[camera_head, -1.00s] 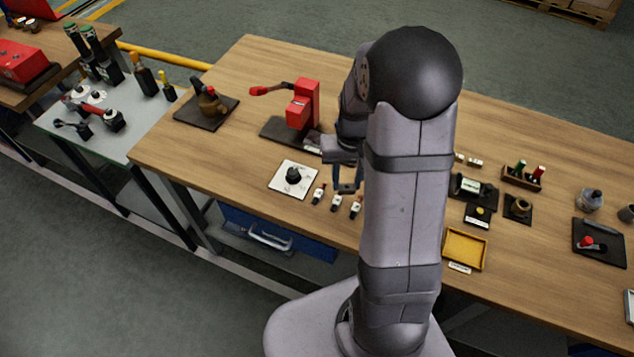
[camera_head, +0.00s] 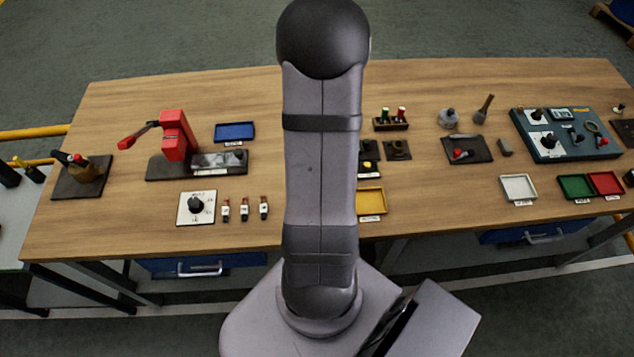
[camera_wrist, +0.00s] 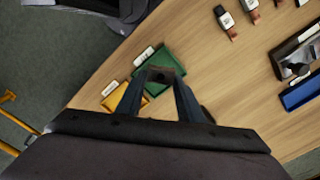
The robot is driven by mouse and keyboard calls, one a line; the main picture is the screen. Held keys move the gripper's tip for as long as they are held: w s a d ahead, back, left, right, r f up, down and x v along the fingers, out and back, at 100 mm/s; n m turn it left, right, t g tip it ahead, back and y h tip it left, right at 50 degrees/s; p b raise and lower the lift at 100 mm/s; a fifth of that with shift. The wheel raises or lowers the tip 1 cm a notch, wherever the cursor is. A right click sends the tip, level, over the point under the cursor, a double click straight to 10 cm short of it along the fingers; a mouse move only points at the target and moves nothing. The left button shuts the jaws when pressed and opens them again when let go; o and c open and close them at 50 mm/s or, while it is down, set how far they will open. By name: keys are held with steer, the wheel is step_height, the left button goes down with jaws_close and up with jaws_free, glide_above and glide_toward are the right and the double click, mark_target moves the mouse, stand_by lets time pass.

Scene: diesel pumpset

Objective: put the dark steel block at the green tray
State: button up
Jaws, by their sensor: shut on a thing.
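My gripper (camera_wrist: 162,78) shows in the wrist view, shut on the dark steel block (camera_wrist: 160,74), which sits between the fingertips. The block is in front of the green tray (camera_wrist: 176,60) in this view; I cannot tell its height above it. The tray has a white label at its edge and lies beside the yellow tray (camera_wrist: 116,98). In the head view my arm hides the gripper, the block and this green tray. The yellow tray (camera_head: 371,201) shows just right of my arm.
Another green tray (camera_head: 575,187) lies far right between white (camera_head: 518,188) and red (camera_head: 606,184) trays.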

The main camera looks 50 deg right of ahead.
steer(key=shift+w+d+m, duration=0.15)
steer(key=shift+d+m, duration=0.05)
steer(key=shift+m, duration=1.15)
steer(key=shift+w+d+m, duration=0.2)
steer(key=shift+m, duration=1.1)
steer(key=shift+w+d+m, duration=0.15)
steer(key=shift+d+m, duration=0.05)
steer(key=shift+m, duration=1.15)
steer(key=shift+f+b, duration=2.65)
steer(key=shift+f, duration=1.1)
steer(key=shift+f, duration=0.3)
steer(key=o, duration=1.3)
steer(key=shift+o, duration=0.2)
steer(key=shift+r, duration=0.15)
